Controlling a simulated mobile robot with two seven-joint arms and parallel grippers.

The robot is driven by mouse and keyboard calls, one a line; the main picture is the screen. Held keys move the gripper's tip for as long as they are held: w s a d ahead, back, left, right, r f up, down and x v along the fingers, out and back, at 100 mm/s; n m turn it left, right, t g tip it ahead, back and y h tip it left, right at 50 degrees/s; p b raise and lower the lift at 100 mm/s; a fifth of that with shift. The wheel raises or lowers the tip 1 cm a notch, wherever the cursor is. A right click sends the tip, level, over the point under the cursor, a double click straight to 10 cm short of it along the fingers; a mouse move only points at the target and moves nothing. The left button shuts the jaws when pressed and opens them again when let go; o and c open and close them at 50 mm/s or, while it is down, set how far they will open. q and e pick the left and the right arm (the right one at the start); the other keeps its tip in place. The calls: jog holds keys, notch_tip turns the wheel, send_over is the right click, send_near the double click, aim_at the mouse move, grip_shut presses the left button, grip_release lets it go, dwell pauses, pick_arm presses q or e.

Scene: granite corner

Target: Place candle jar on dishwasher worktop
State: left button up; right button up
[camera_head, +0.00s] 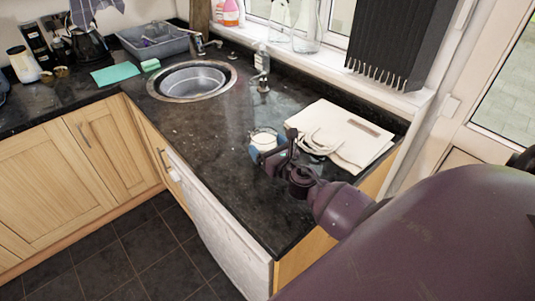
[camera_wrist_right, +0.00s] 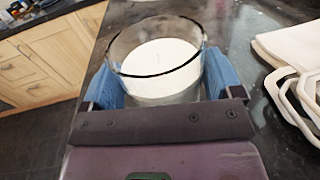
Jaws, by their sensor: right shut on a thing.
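The candle jar (camera_wrist_right: 158,62) is a clear glass with white wax inside. In the right wrist view it stands upright between the blue fingers of my right gripper (camera_wrist_right: 157,80). In the head view the candle jar (camera_head: 264,139) shows at the tip of my right gripper (camera_head: 267,150), over the dark worktop above the white dishwasher front. The gripper is shut on the jar. The dishwasher worktop (camera_head: 225,165) is black and speckled. I cannot tell whether the jar's base touches it. My left gripper is not in view.
A cream bag (camera_head: 345,130) lies flat on the worktop right of the jar. A round sink (camera_head: 192,80) with a basin is set in farther back. A soap bottle (camera_head: 262,58) stands near the window. The worktop left of and in front of the jar is clear.

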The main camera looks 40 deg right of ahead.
notch_tip(320, 180, down, 2)
jog(key=shift+f+b, duration=0.2)
jog(key=shift+b, duration=0.4)
jog(key=shift+f, duration=0.15)
jog(key=o, duration=0.9)
jog(key=shift+o, duration=0.2)
